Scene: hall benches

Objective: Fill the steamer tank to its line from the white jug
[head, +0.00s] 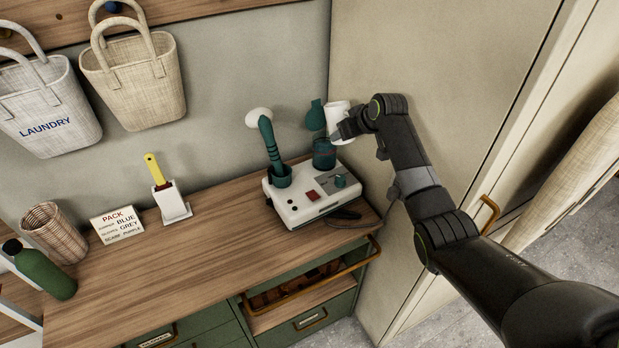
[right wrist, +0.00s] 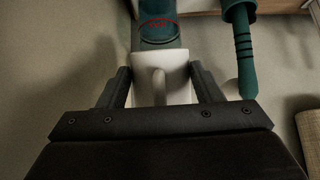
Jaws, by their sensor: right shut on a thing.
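The steamer (head: 312,205) is a white box with a red switch and a green knob on the bench. Its green see-through tank (head: 324,153) stands at the back right, with a green lid (head: 315,116) raised above it. In the right wrist view the tank (right wrist: 158,30) shows a red mark. My right gripper (head: 347,130) is shut on the white jug (head: 336,118), held above and close to the tank. The jug (right wrist: 178,72) sits between both fingers, its handle towards me. Water level and any pouring cannot be made out. My left gripper is out of view.
The green steamer wand (head: 268,140) stands left of the tank. A sign (head: 117,224), white holder (head: 172,204), wicker basket (head: 55,232) and green bottle (head: 42,272) are on the left. A tall cabinet panel (head: 420,60) rises close on the right. The bench middle is clear.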

